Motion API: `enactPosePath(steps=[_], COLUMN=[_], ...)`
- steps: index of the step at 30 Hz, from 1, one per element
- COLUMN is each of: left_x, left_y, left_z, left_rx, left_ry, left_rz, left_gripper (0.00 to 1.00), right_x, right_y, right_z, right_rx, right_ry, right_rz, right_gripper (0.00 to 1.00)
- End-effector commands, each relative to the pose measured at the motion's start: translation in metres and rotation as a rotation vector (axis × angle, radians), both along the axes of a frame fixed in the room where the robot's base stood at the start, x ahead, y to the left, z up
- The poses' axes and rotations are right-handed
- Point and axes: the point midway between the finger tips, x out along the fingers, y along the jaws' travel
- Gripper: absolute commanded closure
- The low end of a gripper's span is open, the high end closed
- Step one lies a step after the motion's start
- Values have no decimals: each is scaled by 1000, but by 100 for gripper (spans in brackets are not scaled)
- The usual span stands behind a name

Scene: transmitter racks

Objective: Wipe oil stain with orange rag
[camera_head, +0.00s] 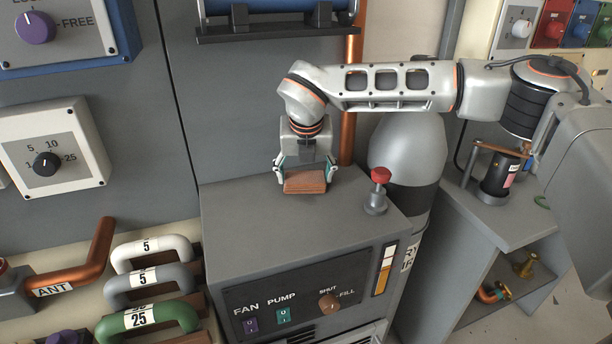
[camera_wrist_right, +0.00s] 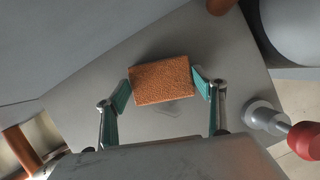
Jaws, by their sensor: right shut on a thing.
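The orange-brown rag (camera_head: 305,182) is a small block-like pad, held over the top of the grey cabinet (camera_head: 240,205). My right gripper (camera_head: 305,180) is shut on it, one finger at each short side. In the right wrist view the rag (camera_wrist_right: 162,80) sits between the green-padded fingertips of the gripper (camera_wrist_right: 163,84). A faint darker mark, perhaps the oil stain (camera_wrist_right: 172,108), shows on the cabinet top just below the rag in that view. I cannot tell whether the rag touches the surface. My left gripper is not in view.
A red-capped knob (camera_head: 378,190) stands on the cabinet top, right of the gripper. A copper pipe (camera_head: 349,130) and a grey cylinder (camera_head: 408,150) rise behind. A side table (camera_head: 510,225) stands right. The cabinet's left top is clear.

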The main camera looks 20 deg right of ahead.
Motion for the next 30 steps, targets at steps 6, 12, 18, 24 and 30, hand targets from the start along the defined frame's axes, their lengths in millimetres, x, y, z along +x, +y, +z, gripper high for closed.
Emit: enactPosePath(steps=[6,12,18,24,30], left_x=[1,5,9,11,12], left_y=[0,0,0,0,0], left_z=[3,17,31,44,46], left_rx=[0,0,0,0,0], left_ry=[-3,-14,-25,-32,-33], left_rz=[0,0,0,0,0], left_gripper=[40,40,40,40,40], right_x=[-1,0,0,0,0], right_y=[0,0,0,0,0], right_z=[3,22,40,58,61], right_rx=[-1,1,1,1,0], right_ry=[1,-3,-2,-2,0], right_rz=[0,-1,-1,-1,-1], right_gripper=[50,50,50,50,50])
